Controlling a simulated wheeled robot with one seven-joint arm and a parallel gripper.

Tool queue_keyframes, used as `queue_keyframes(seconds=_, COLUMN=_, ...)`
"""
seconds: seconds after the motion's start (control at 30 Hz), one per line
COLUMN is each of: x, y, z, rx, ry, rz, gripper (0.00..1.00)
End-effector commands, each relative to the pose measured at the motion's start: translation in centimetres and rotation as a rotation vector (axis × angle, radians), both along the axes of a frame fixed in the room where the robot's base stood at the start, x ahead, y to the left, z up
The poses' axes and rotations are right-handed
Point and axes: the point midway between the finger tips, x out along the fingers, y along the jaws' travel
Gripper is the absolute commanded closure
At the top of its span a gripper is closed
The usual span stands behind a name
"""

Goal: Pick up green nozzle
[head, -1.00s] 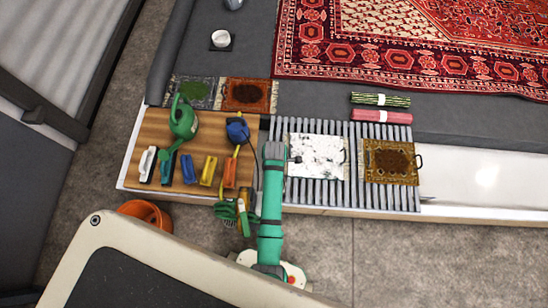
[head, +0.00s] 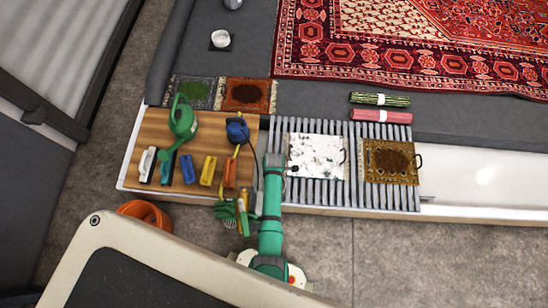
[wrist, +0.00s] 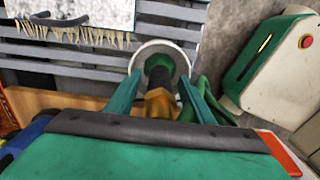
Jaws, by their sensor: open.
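In the wrist view the green nozzle (wrist: 158,74) shows between my fingers, with a brass-coloured part (wrist: 160,104) nearer the camera. A pale round ring (wrist: 182,58) surrounds its green end. My gripper (wrist: 160,82) is open, with one teal finger on each side of the nozzle. I cannot tell whether either finger touches it. In the head view my arm reaches the front edge of the bench, and the nozzle cannot be clearly told from the green parts there.
The wooden board (head: 150,126) holds a green watering can (head: 183,122) and several brushes. A slatted grate (head: 355,196) beside it carries a white mat (head: 316,158) and a brown mat (head: 391,161). An orange bucket (head: 146,212) stands on the floor. Green loops lie right of the nozzle.

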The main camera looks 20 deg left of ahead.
Motion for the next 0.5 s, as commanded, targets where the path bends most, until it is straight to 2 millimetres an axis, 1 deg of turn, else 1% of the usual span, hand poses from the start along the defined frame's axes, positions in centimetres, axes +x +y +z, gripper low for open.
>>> queue_keyframes(seconds=0.2, x=0.02, y=0.01, z=-0.09, rx=0.0, ry=0.0, rz=0.0, gripper=0.52)
queue_keyframes(seconds=0.23, x=0.02, y=0.01, z=-0.09, rx=0.0, ry=0.0, rz=0.0, gripper=0.55)
queue_keyframes(seconds=0.27, x=0.02, y=0.01, z=-0.09, rx=0.0, ry=0.0, rz=0.0, gripper=0.62)
queue_keyframes(seconds=0.3, x=0.02, y=0.01, z=-0.09, rx=0.0, ry=0.0, rz=0.0, gripper=0.71)
queue_keyframes(seconds=0.37, x=0.02, y=0.01, z=-0.08, rx=0.0, ry=0.0, rz=0.0, gripper=0.86)
queue_keyframes(seconds=0.4, x=0.02, y=0.01, z=-0.08, rx=0.0, ry=-0.001, rz=0.0, gripper=0.95)
queue_keyframes(seconds=0.5, x=0.07, y=0.01, z=-0.04, rx=0.0, ry=-0.001, rz=0.0, gripper=0.97)
